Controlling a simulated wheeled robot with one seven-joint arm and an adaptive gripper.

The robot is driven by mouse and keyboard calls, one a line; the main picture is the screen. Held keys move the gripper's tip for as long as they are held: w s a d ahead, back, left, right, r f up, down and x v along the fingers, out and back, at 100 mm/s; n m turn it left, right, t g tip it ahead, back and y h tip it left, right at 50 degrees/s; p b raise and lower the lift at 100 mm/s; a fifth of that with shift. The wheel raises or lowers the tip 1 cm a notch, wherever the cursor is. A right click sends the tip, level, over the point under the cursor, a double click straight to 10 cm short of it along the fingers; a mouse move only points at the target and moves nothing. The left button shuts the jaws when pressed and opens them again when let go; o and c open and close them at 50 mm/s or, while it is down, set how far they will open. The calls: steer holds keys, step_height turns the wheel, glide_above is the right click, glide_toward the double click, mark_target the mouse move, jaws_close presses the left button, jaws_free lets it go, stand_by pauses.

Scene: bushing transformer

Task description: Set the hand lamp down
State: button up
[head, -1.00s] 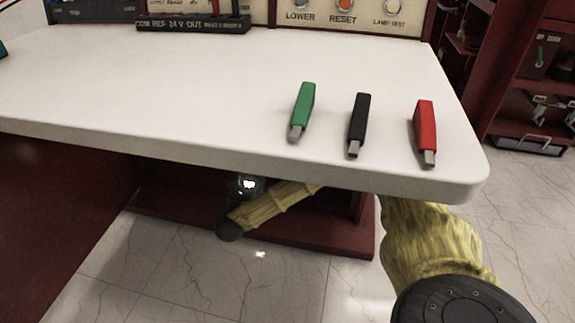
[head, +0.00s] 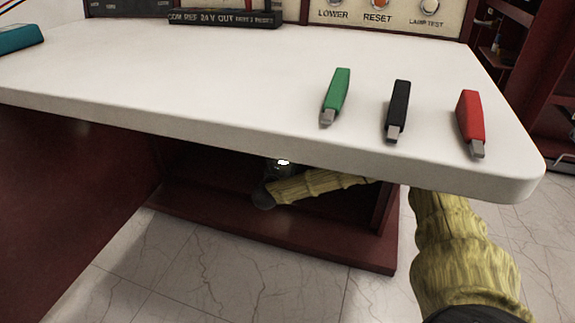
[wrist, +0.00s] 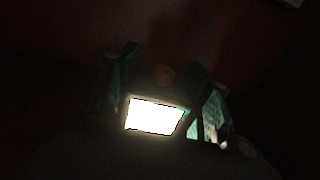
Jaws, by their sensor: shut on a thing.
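The hand lamp (wrist: 155,117) is lit and shows as a bright white panel in the dark wrist view. My gripper (wrist: 163,85) is shut on it, with one dark finger on either side. In the head view, the lamp's glow (head: 283,162) shows under the white tabletop, by the end of my yellow-sleeved arm. My gripper can barely be made out there. The wrist view is too dark to tell whether the lamp touches a surface.
Above is the white tabletop (head: 230,80), with green (head: 336,96), black (head: 397,110) and red (head: 470,122) clip-like pieces on it. A dark red shelf or plinth (head: 270,235) lies below it. A teal object (head: 20,38) is at the far left.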

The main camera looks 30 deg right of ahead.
steer(key=shift+w+d+f+b, duration=0.15)
steer(key=shift+f+b, duration=0.2)
steer(key=shift+f, duration=0.25)
steer(key=shift+w+d+f+b, duration=0.1)
steer(key=shift+f+b, duration=0.25)
steer(key=shift+f, duration=0.2)
steer(key=shift+w+d+f+b, duration=0.15)
steer(key=shift+f+b, duration=0.2)
steer(key=shift+f, duration=0.25)
steer(key=shift+f, duration=0.15)
steer(key=o, duration=1.4)
steer(key=shift+s, duration=0.1)
steer(key=shift+o, duration=0.2)
steer(key=shift+s+a+r, duration=0.1)
steer(key=shift+a+r, duration=0.1)
steer(key=shift+r, duration=0.05)
steer(key=shift+s+a+p, duration=0.2)
steer(key=shift+a+p, duration=0.05)
steer(key=shift+p, duration=0.25)
steer(key=p+v, duration=0.6)
steer(key=v, duration=0.5)
